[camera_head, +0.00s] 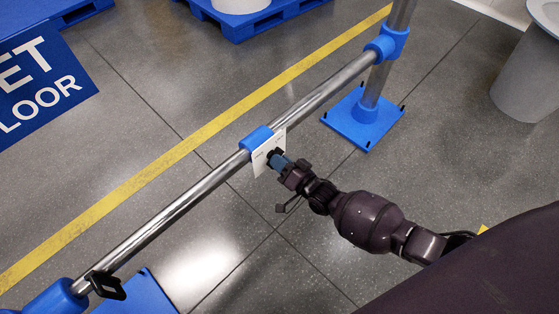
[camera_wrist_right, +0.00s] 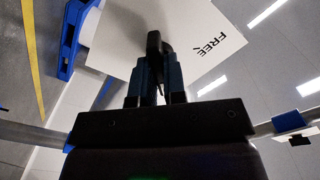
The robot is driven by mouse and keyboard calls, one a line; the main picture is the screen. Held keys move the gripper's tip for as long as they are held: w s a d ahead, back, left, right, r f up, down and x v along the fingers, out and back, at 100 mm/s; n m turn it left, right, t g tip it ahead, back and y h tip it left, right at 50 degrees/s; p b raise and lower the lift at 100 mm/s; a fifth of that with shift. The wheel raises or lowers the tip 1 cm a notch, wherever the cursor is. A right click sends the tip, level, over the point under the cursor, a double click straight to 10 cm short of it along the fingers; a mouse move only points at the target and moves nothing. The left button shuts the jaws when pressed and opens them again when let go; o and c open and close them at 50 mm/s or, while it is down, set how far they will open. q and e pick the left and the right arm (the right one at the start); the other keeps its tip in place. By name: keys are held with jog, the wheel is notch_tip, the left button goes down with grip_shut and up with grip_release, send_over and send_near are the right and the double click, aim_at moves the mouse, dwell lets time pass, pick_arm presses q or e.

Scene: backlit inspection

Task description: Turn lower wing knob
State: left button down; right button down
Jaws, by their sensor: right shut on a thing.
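A white plate (camera_head: 266,161) hangs from a blue clamp (camera_head: 257,137) on the metal rail. In the right wrist view the plate (camera_wrist_right: 205,35) carries the word "FREE". A black wing knob (camera_wrist_right: 153,44) stands out from the plate; in the head view the knob (camera_head: 272,155) is mostly covered by my gripper. My right gripper (camera_head: 281,163) is at the plate, its blue fingers shut on the knob. In the right wrist view the gripper (camera_wrist_right: 156,72) has one finger on each side of the knob. My left gripper is not in view.
The metal rail (camera_head: 180,203) runs diagonally to an upright post on a blue base (camera_head: 363,118). A grey bin (camera_head: 525,75) stands at right. Floor around the gripper is clear.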

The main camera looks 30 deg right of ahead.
dwell(0.5)
jog(key=c, duration=1.2)
grip_release()
pick_arm(q)
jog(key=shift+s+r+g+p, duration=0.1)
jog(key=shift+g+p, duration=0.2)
jog(key=shift+p, duration=0.7)
pick_arm(e)
jog(key=v, duration=1)
jog(key=shift+s+d, duration=0.1)
jog(key=shift+s, duration=0.25)
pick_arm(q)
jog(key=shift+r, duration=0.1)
